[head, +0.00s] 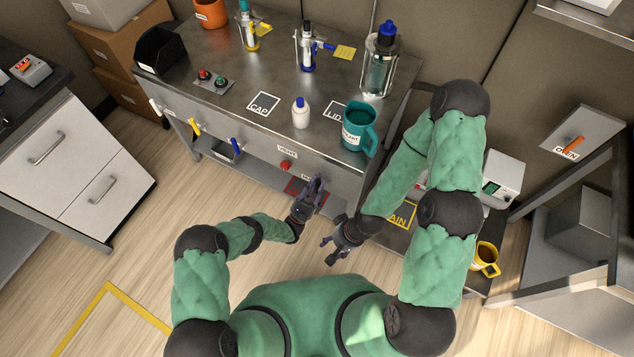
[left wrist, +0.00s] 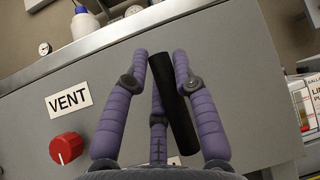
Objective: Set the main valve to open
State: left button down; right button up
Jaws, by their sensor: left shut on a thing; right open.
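My right gripper (head: 338,243) is open and empty, lower and to the right.
On the bench top stand a teal mug (head: 358,132), a white bottle (head: 300,113) and a glass vessel (head: 379,72). Yellow (head: 194,127) and blue (head: 236,146) handles project from the front.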

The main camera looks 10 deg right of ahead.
pick_arm(q)
jog(key=c, duration=1)
grip_release()
jog(key=shift+o, duration=0.2)
jog(key=v, duration=1.2)
